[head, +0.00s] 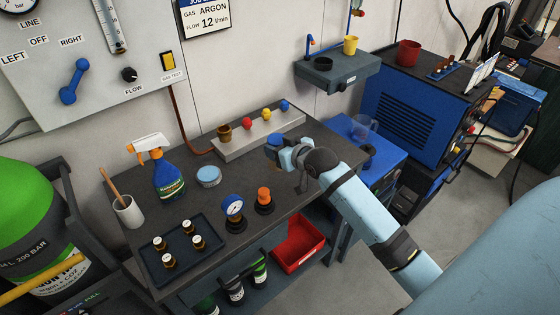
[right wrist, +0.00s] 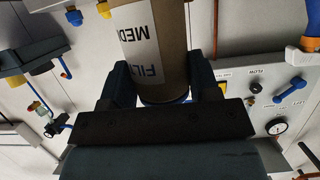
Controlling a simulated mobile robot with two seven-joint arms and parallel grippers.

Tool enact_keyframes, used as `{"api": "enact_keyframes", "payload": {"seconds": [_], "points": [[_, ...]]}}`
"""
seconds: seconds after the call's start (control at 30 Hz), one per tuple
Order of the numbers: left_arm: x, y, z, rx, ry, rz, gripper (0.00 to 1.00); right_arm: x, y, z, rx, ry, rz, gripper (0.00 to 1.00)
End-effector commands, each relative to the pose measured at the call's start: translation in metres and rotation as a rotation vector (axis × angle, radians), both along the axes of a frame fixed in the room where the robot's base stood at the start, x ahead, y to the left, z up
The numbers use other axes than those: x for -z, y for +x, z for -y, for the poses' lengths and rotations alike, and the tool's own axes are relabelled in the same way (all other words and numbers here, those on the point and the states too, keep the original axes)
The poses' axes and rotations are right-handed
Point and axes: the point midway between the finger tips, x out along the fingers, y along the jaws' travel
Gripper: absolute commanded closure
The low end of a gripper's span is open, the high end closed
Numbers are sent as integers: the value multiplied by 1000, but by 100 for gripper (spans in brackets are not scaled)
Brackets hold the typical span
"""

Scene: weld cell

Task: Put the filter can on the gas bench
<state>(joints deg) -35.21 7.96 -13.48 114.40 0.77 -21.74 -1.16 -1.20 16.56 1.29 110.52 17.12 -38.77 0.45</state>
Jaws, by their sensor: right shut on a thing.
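The filter can (right wrist: 155,45) is a brown cylinder with a white label with large dark letters. In the right wrist view it stands between the two dark fingers of my right gripper (right wrist: 167,85), which is shut on it. In the head view my right gripper (head: 276,150) is over the back right part of the gas bench (head: 258,172), a dark-topped table. My left gripper is not in view.
A grey manifold (head: 232,147) with coloured knobs runs along the bench's back. A spray bottle (head: 168,180), round tin (head: 208,177), blue gauge (head: 233,208), orange-topped fitting (head: 264,200) and bottle tray (head: 205,262) occupy the left and front. The bench's middle right is clear.

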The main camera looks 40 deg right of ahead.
Motion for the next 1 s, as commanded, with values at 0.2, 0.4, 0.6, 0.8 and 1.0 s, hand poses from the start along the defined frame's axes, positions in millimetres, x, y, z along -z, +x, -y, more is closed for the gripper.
{"api": "enact_keyframes", "payload": {"seconds": [0.2, 0.4, 0.6, 0.8, 1.0], "points": [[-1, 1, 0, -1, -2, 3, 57, 16, 0, 0, 0, -1, 0, 69], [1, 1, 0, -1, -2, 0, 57, 46, 0, 0, 0, 1, -3, 69], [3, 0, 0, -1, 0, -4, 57, 53, 0, 0, 0, -1, 1, 69], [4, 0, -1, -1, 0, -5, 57, 55, 0, 0, 0, -1, 0, 69], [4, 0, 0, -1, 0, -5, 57, 56, 0, 0, 0, -1, 0, 19]]}}
